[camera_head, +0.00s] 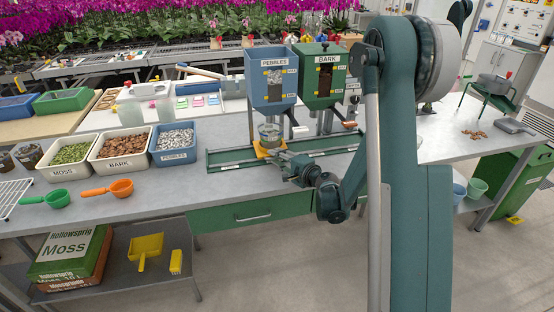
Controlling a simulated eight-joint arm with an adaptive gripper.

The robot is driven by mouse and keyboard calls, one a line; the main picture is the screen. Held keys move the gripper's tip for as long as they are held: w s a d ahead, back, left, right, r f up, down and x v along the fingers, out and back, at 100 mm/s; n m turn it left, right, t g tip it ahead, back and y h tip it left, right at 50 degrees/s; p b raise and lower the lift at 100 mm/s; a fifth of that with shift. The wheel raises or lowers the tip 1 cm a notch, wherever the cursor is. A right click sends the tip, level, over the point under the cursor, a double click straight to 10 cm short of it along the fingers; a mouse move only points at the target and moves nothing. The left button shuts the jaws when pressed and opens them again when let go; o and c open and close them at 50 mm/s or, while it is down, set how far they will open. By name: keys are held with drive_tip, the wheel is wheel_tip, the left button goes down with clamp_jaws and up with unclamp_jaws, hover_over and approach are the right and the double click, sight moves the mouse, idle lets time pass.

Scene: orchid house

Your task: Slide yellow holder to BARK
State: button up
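The yellow holder (259,152) sits on the green rail (226,159) below the blue PEBBLES hopper (271,88). A clear glass vessel (269,134) stands upright in it. The green BARK hopper (321,88) stands just to the right of the PEBBLES hopper, above the same rail. My gripper (281,157) is low over the rail, at the right front side of the holder, its fingers pointing left towards it. The fingertips are small and partly hidden, so I cannot tell whether they touch or grip the holder.
The rail runs on to the right of the holder, partly behind my arm. Tubs of moss (69,159), bark (121,150) and pebbles (175,144) stand to the left. Green (56,197) and orange (120,188) scoops lie in front of them.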

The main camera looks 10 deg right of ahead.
clamp_jaws()
drive_tip(key=shift+d, duration=0.15)
drive_tip(key=d+b, duration=0.1)
drive_tip(key=d, duration=1.8)
drive_tip(key=shift+d+b, duration=0.35)
drive_tip(key=shift+b, duration=0.05)
unclamp_jaws()
